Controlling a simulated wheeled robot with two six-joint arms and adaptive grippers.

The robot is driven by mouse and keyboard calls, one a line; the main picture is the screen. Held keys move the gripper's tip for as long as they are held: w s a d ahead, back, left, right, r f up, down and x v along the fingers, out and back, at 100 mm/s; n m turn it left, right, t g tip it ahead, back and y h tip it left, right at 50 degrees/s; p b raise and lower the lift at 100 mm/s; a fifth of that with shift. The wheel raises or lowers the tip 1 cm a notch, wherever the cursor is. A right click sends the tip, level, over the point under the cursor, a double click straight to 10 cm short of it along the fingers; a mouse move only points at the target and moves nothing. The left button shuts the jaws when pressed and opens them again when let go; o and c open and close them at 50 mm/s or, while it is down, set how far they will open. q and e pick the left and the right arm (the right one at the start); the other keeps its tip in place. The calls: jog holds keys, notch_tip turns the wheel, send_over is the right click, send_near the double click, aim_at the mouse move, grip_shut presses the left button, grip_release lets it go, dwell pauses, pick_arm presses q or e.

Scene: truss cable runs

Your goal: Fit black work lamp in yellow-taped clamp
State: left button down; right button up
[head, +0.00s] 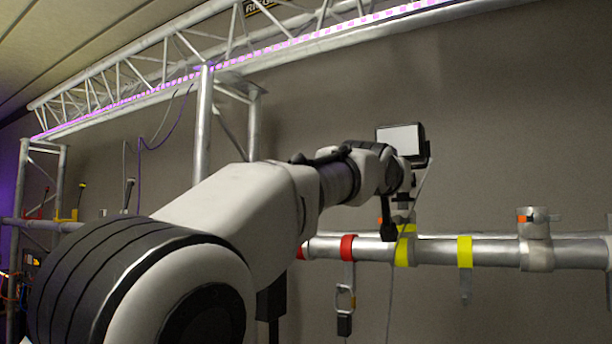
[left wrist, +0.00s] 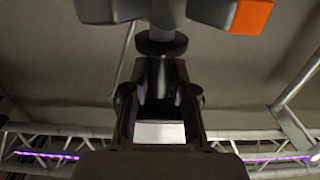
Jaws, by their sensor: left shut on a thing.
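The black work lamp (head: 402,141), with a pale lit face, is upright above the pipe at the end of my left arm. My left gripper (head: 402,182) is shut on the lamp; its fingertips are largely hidden. In the left wrist view the lamp (left wrist: 160,132) shows with its dark stem and round collar towards a grey clamp (left wrist: 165,12) with an orange handle. The clamp (head: 403,216) sits on the pipe by yellow tape (head: 405,246), partly hidden behind my wrist. The stem's end appears at the clamp; I cannot tell how deep it sits.
The horizontal pipe (head: 500,252) carries a second yellow tape band (head: 465,252), another clamp with an orange handle (head: 536,240) and a red strap (head: 347,248) with a hanging carabiner. A thin cable hangs below the lamp. A truss (head: 300,45) runs overhead.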

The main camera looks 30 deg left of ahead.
pick_arm(q)
jog(key=shift+f+b, duration=0.8)
jog(key=shift+f, duration=0.1)
jog(key=c, duration=0.9)
grip_release()
jog(key=shift+s, duration=0.1)
jog(key=shift+o, duration=0.2)
jog(key=shift+f, duration=0.1)
